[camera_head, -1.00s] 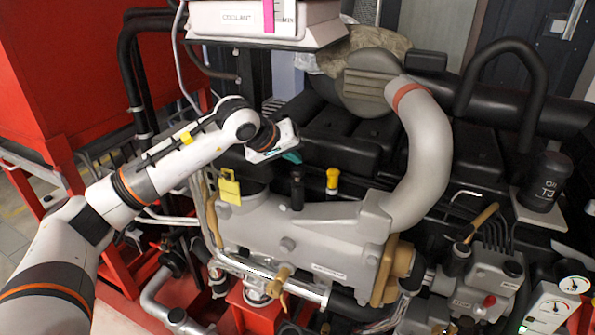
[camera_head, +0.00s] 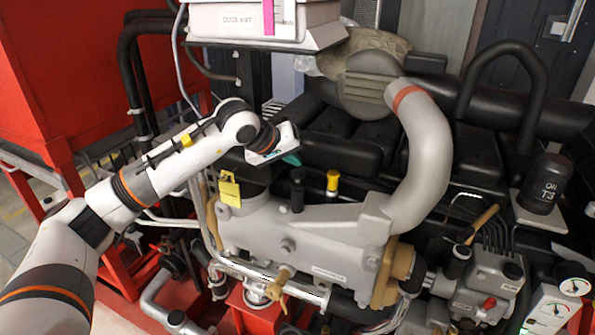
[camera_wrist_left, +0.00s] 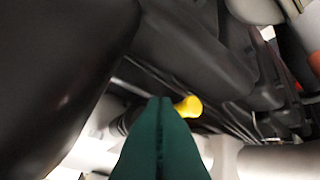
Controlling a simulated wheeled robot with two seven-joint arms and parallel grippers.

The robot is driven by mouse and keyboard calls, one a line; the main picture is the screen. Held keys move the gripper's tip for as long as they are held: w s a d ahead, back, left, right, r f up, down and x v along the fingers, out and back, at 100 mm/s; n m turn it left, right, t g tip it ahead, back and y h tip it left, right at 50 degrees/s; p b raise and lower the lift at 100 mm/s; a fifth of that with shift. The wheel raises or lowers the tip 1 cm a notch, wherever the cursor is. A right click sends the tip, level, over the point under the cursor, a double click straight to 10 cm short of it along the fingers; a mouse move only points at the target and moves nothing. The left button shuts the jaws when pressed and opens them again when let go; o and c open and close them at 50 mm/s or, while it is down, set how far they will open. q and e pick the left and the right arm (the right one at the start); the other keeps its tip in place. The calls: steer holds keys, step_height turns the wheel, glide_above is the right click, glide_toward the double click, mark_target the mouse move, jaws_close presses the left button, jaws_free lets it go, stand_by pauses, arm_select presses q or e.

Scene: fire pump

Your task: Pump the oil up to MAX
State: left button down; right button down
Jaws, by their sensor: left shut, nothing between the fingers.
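My left gripper (camera_head: 291,159) has teal fingers pressed together, with nothing between them. It is above the grey engine casing, up and left of the yellow-capped fitting (camera_head: 333,180). In the left wrist view the shut fingers (camera_wrist_left: 160,103) point towards the engine, and the yellow cap (camera_wrist_left: 189,106) shows just right of their tips. A black cylinder labelled "OIL T3" (camera_head: 544,181) stands at the right. A lever with a wooden-coloured handle (camera_head: 482,222) rises from the grey unit at the lower right. No MAX mark is readable. My right gripper is not in view.
A white coolant box (camera_head: 238,20) hangs above. A thick grey pipe (camera_head: 428,150) curves down between my left gripper and the wooden-handled lever. A round dial (camera_head: 574,287) is at the lower right.

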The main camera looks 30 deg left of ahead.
arm_select(q)
steer(key=shift+f, duration=0.1)
stand_by(0.7)
steer(key=shift+f+b, duration=0.35)
steer(key=shift+b, duration=0.2)
steer(key=shift+f, duration=0.15)
